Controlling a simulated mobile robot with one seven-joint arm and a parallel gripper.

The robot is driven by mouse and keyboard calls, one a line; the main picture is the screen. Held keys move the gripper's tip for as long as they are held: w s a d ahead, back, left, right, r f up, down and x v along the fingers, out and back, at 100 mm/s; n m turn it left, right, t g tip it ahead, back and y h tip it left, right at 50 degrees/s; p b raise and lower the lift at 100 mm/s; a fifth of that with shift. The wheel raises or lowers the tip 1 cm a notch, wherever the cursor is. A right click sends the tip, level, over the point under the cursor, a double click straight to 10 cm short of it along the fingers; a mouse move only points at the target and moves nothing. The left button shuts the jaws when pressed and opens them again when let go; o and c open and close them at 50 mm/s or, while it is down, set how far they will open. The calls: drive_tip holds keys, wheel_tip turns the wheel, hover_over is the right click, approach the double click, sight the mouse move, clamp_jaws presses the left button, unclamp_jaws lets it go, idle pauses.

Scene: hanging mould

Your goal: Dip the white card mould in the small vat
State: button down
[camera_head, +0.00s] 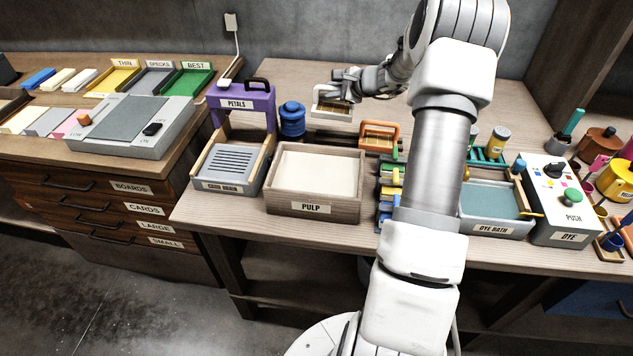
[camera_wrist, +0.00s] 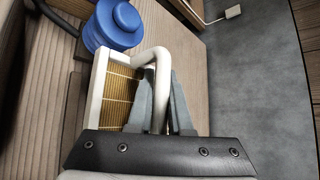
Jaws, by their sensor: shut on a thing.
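The white card mould (camera_head: 331,108) is a white frame with a tan mesh and a handle, held above the back of the table in the head view. It also shows in the wrist view (camera_wrist: 99,97), where its white handle (camera_wrist: 153,58) passes between my fingers. My gripper (camera_head: 351,84) is shut on that handle; its grey fingers show in the wrist view (camera_wrist: 160,95). The vat labelled PULP (camera_head: 311,208), a wooden box with a cream surface, stands at the front, nearer the camera and a little left of the mould.
A blue lidded jar (camera_head: 292,118) stands just left of the mould. An orange-framed mould (camera_head: 379,136) is to the right. The dye bath (camera_head: 490,209) stands further right.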

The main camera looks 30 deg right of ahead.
drive_tip(key=s+a+r+n+g+y+p, duration=0.3)
drive_tip(key=s+a+n+g+y+p, duration=0.25)
drive_tip(key=s+a, duration=1)
drive_tip(key=t+b, duration=0.2)
hover_over(307, 189)
drive_tip(key=shift+f, duration=2.35)
drive_tip(key=shift+n, duration=0.45)
wheel_tip(307, 189, down, 7)
drive_tip(key=b, duration=0.6)
drive_tip(key=shift+b, duration=0.35)
drive_tip(key=shift+r, duration=0.2)
wheel_tip(307, 189, up, 8)
drive_tip(key=p, duration=0.5)
drive_tip(key=shift+a, duration=0.1)
